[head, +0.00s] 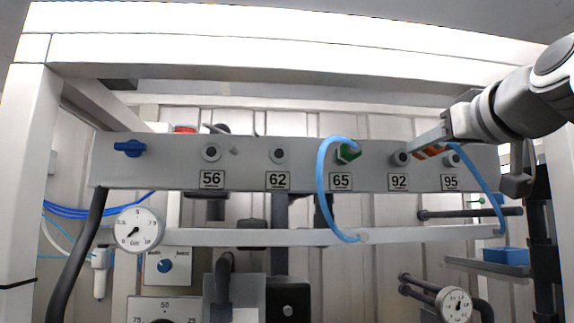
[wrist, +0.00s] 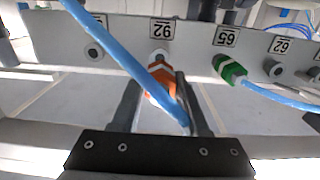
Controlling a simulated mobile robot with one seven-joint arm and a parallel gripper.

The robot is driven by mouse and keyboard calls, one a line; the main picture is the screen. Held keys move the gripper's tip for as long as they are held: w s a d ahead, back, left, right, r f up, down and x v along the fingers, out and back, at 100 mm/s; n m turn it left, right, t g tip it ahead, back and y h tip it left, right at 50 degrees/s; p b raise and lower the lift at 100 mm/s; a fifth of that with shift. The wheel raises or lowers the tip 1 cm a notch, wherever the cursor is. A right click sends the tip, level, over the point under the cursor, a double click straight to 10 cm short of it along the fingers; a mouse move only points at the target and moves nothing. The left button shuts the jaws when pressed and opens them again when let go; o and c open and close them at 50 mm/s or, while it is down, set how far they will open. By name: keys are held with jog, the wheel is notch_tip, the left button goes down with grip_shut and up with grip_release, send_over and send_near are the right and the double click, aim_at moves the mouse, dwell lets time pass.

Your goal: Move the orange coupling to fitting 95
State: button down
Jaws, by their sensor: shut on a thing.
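The orange coupling (wrist: 160,77) sits between the two fingers of my gripper (wrist: 158,95), which is shut on it. In the head view the orange coupling (head: 430,152) shows below my gripper (head: 426,143), close to fitting 92 (head: 400,158). In the wrist view its front end meets fitting 92 (wrist: 158,56); whether it is seated there or just off it I cannot tell. A blue hose (wrist: 125,60) runs from it across the wrist view. Fitting 95 (head: 453,160) is bare, to the right of 92; it also shows bare in the wrist view (wrist: 94,53), left of 92.
A green coupling (head: 347,153) with a blue hose (head: 321,190) is on fitting 65. Fittings 56 (head: 211,153) and 62 (head: 279,156) are bare. A blue valve handle (head: 130,148) is at the panel's left. A pale horizontal rail (head: 270,238) runs below the panel.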

jog(key=shift+s, duration=0.25)
notch_tip(320, 180, down, 3)
jog(key=b, duration=0.3)
jog(key=shift+f, duration=0.1)
dwell(0.3)
jog(key=shift+s+d, duration=0.1)
